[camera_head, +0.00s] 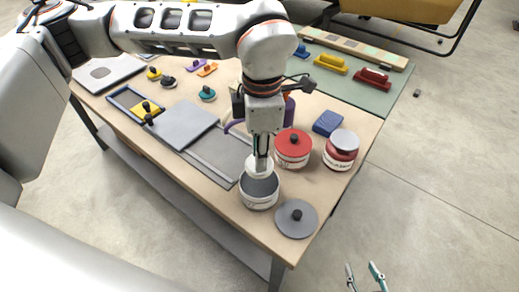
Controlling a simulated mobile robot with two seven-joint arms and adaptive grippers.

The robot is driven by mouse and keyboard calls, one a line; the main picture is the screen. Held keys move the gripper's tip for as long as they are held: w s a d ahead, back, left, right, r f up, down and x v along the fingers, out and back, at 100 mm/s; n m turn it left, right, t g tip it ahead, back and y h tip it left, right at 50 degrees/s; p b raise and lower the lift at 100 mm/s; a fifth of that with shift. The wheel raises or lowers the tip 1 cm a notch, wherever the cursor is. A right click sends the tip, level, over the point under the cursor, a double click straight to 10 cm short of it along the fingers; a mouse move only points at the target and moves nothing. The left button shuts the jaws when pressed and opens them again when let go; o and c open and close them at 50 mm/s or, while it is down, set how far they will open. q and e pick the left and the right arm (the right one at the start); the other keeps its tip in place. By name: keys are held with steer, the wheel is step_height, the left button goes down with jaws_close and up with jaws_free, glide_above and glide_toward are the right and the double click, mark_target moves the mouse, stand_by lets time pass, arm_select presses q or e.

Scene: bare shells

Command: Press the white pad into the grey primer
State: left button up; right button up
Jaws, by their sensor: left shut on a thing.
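My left gripper (261,150) points straight down and is shut on the white pad (256,168). The pad is at the mouth of the open tin of grey primer (262,188), over its back part. I cannot tell whether the pad touches the primer. The tin stands near the table's front right edge. My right gripper (362,267) is at the bottom of the view, off the table, with its fingers apart and nothing between them.
A grey lid with a dark knob (296,219) lies right of the primer tin. A red-lidded tin (292,149), another tin (341,150) and a blue block (327,123) stand behind. Grey panels (185,124) lie left. Several coloured knobbed tools lie at the table's far left.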

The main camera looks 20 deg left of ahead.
arm_select(q)
steer(key=shift+f+b, duration=1.1)
steer(key=shift+f, duration=1.7)
steer(key=shift+s+f+b, duration=0.1)
steer(key=shift+f+b, duration=0.45)
stand_by(0.6)
steer(key=shift+r+p, duration=1.65)
steer(key=shift+r, duration=1.95)
